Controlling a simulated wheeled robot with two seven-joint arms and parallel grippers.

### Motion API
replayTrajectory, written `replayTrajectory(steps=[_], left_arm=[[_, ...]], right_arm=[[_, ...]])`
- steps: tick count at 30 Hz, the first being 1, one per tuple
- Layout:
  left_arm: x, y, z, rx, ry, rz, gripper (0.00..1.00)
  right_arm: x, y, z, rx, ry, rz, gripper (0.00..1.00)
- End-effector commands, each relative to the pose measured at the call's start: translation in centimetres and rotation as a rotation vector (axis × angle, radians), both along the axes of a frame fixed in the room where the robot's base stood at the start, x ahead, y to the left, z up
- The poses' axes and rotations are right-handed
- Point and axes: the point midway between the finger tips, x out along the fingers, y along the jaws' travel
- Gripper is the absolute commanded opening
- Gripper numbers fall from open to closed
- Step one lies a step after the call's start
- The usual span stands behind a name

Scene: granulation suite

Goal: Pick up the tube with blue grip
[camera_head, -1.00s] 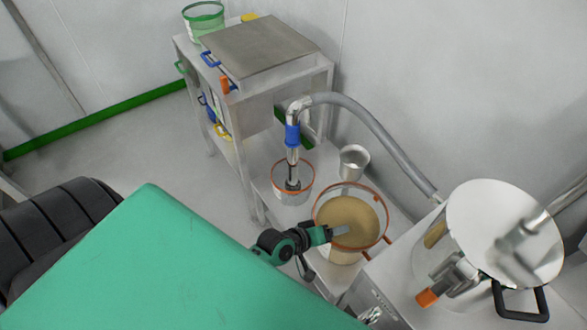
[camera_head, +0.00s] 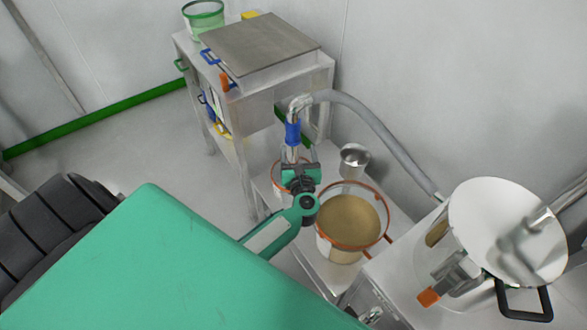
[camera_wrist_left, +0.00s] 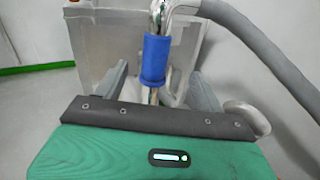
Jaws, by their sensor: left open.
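The metal tube with the blue grip (camera_head: 293,132) stands upright, its bent top joined to a grey hose (camera_head: 365,125). Its lower end is hidden behind my left gripper in the head view. My left gripper (camera_head: 300,168) is open, in front of and a little below the blue grip. In the left wrist view the blue grip (camera_wrist_left: 155,60) stands just beyond the gap between the two grey fingers (camera_wrist_left: 160,88), not held. Whether the fingers flank the tube in depth, I cannot tell. My right gripper is not in view.
An orange-rimmed container of tan powder (camera_head: 352,240) stands right of my gripper. Another orange-rimmed container (camera_head: 278,180) is partly hidden behind it. A metal cup (camera_head: 354,160) stands behind. A steel cabinet (camera_head: 262,50) is at the back, a lidded vessel (camera_head: 505,230) at right.

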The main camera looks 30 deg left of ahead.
Motion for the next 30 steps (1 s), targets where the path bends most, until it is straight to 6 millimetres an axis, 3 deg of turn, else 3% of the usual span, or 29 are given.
replayTrajectory(steps=[4,9,15,23,30], left_arm=[[0.5,1.2,-0.4,-0.047,-0.016,0.043,0.70],[3.0,3.4,-0.5,-0.047,-0.018,0.045,0.70],[5.6,5.5,-0.5,-0.047,-0.016,0.043,0.70],[7.1,6.6,-0.5,-0.046,-0.016,0.042,0.70],[9.7,8.5,-0.8,-0.044,-0.014,0.044,0.70]], right_arm=[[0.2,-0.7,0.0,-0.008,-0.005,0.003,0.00],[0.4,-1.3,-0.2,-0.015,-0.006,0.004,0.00],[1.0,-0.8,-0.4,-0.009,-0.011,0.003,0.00],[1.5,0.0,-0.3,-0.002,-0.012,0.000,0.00],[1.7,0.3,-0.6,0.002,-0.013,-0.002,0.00]])
